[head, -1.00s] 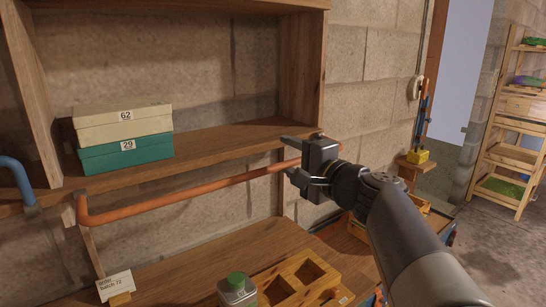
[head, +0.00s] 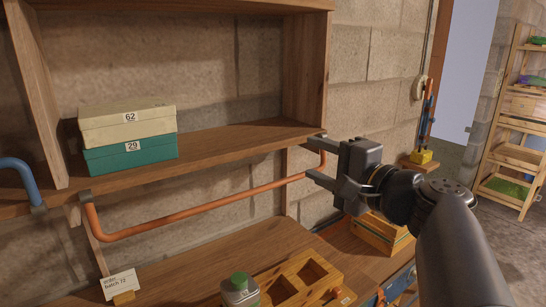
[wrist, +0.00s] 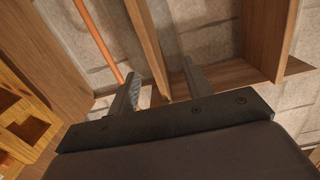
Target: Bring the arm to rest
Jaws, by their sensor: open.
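My gripper (head: 316,157) is in the head view, right of centre, close to the right end of the wooden shelf and the orange rail. Its two fingers are spread apart and hold nothing. In the wrist view, my gripper (wrist: 161,80) also shows with a gap between its fingers. My arm reaches up from the lower right of the head view. I cannot tell whether a finger touches the shelf edge or the rail.
A cream box (head: 127,121) sits on a teal box (head: 131,155) on the shelf (head: 225,141). The orange rail (head: 205,209) runs below it. A green-capped tin (head: 239,291), a wooden block with compartments (head: 304,281) and a label card (head: 119,284) stand on the bench.

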